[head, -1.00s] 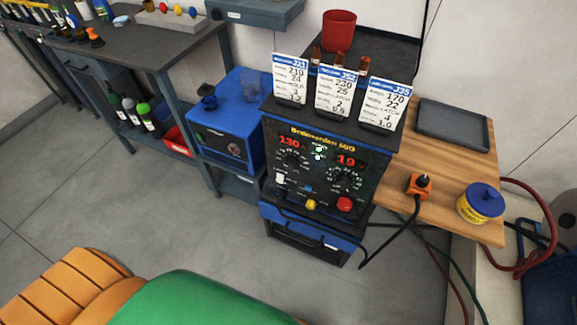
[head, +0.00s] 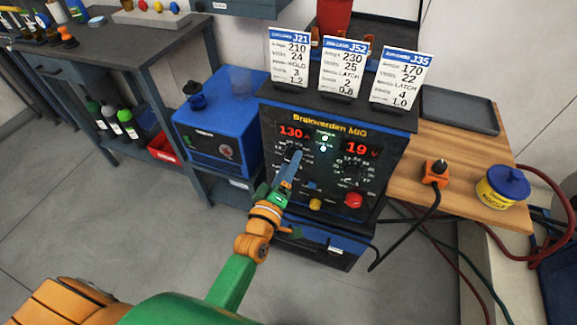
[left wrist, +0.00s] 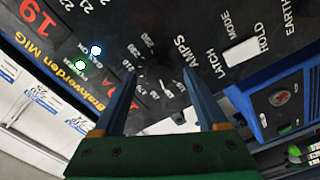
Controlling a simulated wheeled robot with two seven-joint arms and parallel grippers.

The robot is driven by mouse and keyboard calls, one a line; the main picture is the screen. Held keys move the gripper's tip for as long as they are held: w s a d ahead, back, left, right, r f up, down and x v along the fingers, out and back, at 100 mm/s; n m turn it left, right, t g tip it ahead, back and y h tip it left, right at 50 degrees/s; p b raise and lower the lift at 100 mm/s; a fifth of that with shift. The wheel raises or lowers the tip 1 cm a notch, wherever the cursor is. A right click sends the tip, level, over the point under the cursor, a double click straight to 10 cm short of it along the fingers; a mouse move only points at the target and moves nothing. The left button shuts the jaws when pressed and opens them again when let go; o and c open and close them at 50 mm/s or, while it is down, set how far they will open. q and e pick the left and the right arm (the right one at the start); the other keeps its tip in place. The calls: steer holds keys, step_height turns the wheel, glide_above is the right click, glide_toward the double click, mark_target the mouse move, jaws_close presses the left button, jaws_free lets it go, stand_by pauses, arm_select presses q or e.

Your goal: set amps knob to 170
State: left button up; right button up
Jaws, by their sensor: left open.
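The welder (head: 325,135), marked Brakwerden MIG, shows 130 A on its red amps display (head: 293,133) and 19 on the volts display (head: 357,149). The amps knob (left wrist: 160,70) is dark, ringed by printed numbers, and appears between my fingers in the left wrist view. In the head view my fingers largely cover it. My left gripper (head: 292,160) is open, its blue fingers pointing at the panel around the amps knob; it also shows in the left wrist view (left wrist: 158,78). I cannot tell whether the fingers touch the knob. My right gripper is out of view.
Job cards J21 (head: 290,62), J52 (head: 341,70) and J35 (head: 400,78) stand on the welder; J35 reads 170. The volts knob (head: 352,172), a yellow button (head: 315,204) and a red button (head: 353,200) are close by. A blue machine (head: 215,125) stands left.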

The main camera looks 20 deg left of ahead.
arm_select(q)
steer(key=shift+w, duration=0.1)
jaws_close()
steer(key=shift+m, duration=0.4)
steer(key=shift+m+p, duration=1.65)
steer(key=shift+m, duration=3.95)
